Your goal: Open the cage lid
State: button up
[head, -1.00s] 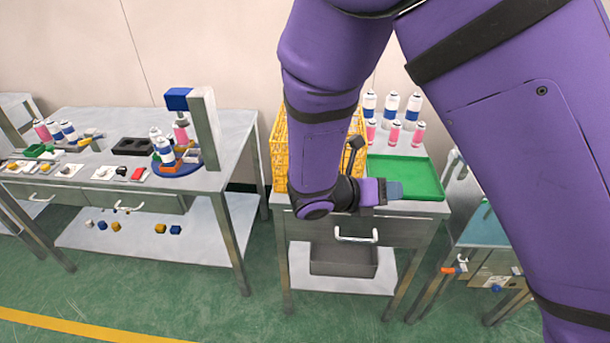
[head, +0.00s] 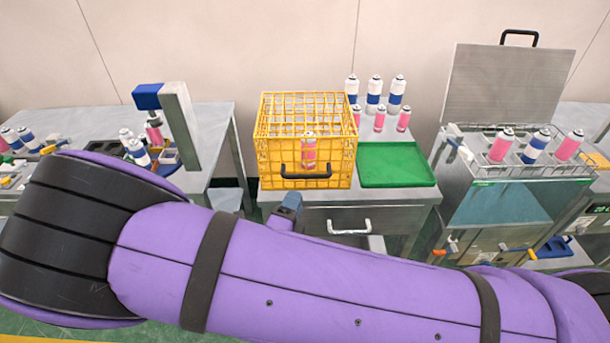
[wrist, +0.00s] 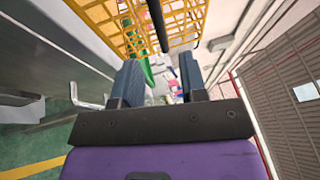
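The yellow wire cage (head: 262,150) stands on the middle table in the head view, with its wire lid (head: 300,103) lying shut across the top. A black handle (head: 305,174) is on the cage's front. A pink-and-white can (head: 309,150) shows at the cage front, apparently inside behind the wires. My gripper (head: 290,203) is just below and in front of the cage, mostly hidden by my arm. In the wrist view my gripper (wrist: 160,75) has its two fingers apart with nothing between them. The black handle (wrist: 157,25) shows ahead, beyond the fingertips and not touching them.
A green tray (head: 398,180) lies right of the cage, with several spray cans (head: 375,92) behind it. A drawer handle (head: 349,227) sticks out below the table top. At right is a water bath (head: 510,205) with its lid (head: 505,85) raised. A crimping stand (head: 180,125) is at left.

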aim_at(306, 178)
jog(key=x, duration=0.9)
grip_shut()
